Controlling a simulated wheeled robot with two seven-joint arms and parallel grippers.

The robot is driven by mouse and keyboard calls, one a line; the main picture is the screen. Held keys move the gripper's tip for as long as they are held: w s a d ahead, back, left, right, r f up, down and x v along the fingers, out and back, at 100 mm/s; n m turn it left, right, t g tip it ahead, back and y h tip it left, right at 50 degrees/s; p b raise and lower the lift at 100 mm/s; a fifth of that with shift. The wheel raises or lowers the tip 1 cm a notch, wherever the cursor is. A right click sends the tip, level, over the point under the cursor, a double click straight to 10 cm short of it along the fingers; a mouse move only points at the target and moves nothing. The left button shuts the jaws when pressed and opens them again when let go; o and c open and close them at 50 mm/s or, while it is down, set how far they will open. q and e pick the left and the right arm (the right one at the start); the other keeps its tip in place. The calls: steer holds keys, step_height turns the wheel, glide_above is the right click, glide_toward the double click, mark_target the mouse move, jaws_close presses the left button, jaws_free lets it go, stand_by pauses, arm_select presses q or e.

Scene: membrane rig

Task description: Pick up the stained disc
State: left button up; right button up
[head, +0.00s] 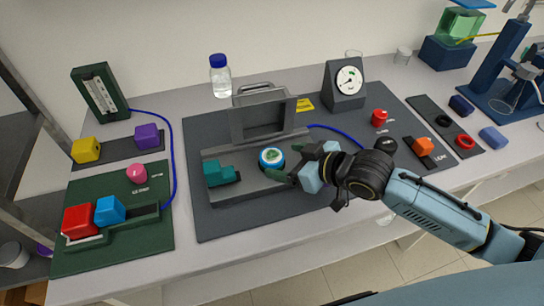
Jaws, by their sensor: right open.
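The stained disc (271,157) is a round white piece with green marks and a blue rim. It sits on the grey rig (218,157) near the middle of the dark mat. My right gripper (287,165) comes in from the right, with its fingertips just right of the disc and close to it. Its jaws are open and nothing shows between them. I cannot tell whether a fingertip touches the disc. My left gripper is out of view.
A teal block (220,173) stands left of the disc. A raised grey frame (266,115) stands behind it. A dial gauge (345,84) and a bottle (220,76) are farther back. A green board (115,255) with coloured blocks lies left. The mat's front part is clear.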

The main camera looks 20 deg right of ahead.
mark_target(273, 156)
steer(key=x, duration=0.3)
steer(key=shift+w, duration=0.2)
steer(key=shift+d, duration=0.1)
steer(key=c, duration=1.1)
steer(key=shift+o, duration=0.2)
